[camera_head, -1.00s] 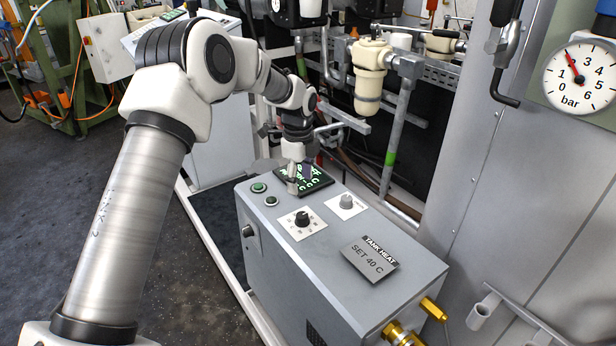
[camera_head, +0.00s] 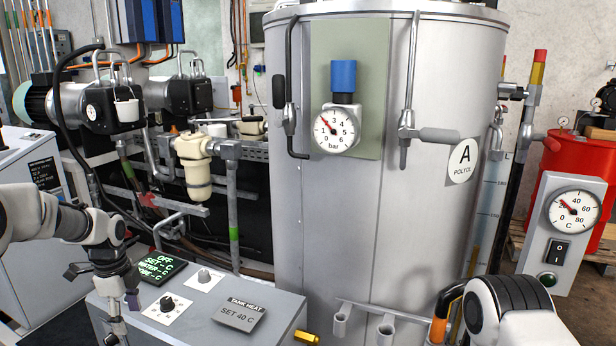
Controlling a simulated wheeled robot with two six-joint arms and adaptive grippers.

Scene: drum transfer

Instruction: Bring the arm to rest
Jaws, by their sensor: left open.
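My left arm comes in low from the left edge. My left gripper (camera_head: 108,308) points down at the near left side of the grey tank heat box (camera_head: 258,313). It is open, and I see nothing between its fingers; its lower end is near the picture's bottom edge. The box carries a dark display (camera_head: 160,268) with green text reading OFF, a black knob (camera_head: 167,303), a grey knob (camera_head: 204,275) and a SET 40 C plate (camera_head: 240,315). Part of my right arm shows at the bottom right; its gripper is not in view.
A large steel tank (camera_head: 400,200) marked A POLYOL stands behind the box, with a bar gauge (camera_head: 337,129). Pumps and pipes, with a cream filter (camera_head: 193,165), are at the back left. A red drum (camera_head: 575,170) and a temperature panel (camera_head: 562,230) stand at the right.

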